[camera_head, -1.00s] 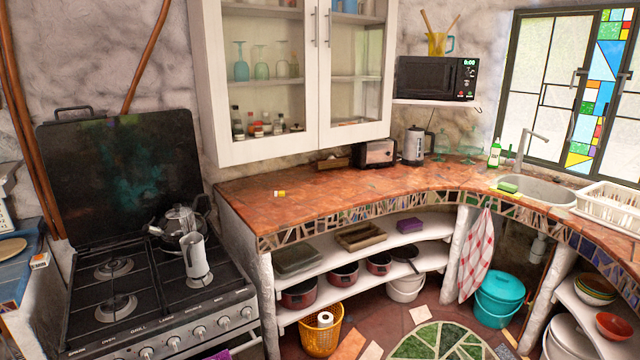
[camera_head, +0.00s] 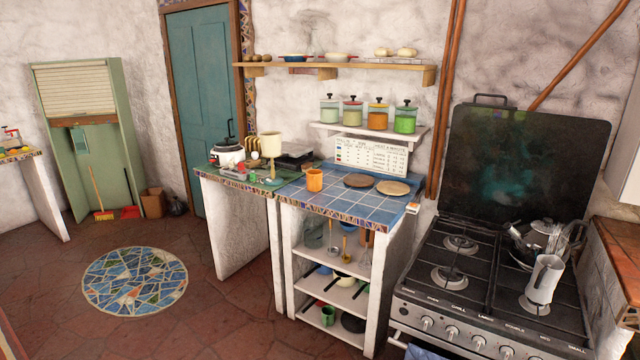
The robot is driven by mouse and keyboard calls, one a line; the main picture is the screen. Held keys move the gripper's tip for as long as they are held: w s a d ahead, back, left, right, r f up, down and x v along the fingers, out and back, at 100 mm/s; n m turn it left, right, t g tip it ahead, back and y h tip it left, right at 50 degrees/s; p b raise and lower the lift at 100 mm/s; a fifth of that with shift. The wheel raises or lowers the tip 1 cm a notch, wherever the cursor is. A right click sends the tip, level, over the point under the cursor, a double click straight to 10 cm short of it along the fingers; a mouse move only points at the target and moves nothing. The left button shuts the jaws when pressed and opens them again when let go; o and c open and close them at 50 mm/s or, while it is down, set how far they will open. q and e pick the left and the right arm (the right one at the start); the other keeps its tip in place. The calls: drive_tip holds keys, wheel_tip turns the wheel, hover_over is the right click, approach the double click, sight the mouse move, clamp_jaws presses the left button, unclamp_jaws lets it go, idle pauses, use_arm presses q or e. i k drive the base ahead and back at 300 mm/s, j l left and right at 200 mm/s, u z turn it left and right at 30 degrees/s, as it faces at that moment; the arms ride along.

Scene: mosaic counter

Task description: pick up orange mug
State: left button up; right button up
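The orange mug (camera_head: 314,180) stands upright on the blue tiled counter top (camera_head: 345,203), near its left end. Nothing touches it that I can see. Neither of my grippers shows in the head view.
Round mats (camera_head: 393,188) lie right of the mug. A cream lamp-like item (camera_head: 271,146) and a rice cooker (camera_head: 227,153) stand on the green counter to the left. The stove (camera_head: 490,290) with a kettle is at right. The floor (camera_head: 215,325) in front is mostly clear.

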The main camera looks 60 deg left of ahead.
sight(314, 176)
drive_tip(key=u, duration=2.2)
drive_tip(key=i+j, duration=0.1)
drive_tip(key=i, duration=0.35)
drive_tip(key=i+j+z, duration=0.1)
drive_tip(key=i, duration=0.35)
drive_tip(key=i+j+z, duration=0.1)
drive_tip(key=i, duration=0.35)
drive_tip(key=i+j, duration=0.25)
drive_tip(key=i, duration=0.2)
drive_tip(key=i+j+z, duration=0.1)
drive_tip(key=i, duration=0.35)
drive_tip(key=i+j, duration=0.15)
drive_tip(key=i, duration=0.25)
drive_tip(key=i+j, duration=0.15)
drive_tip(key=i, duration=0.2)
drive_tip(key=i+j+z, duration=0.1)
drive_tip(key=i, duration=0.3)
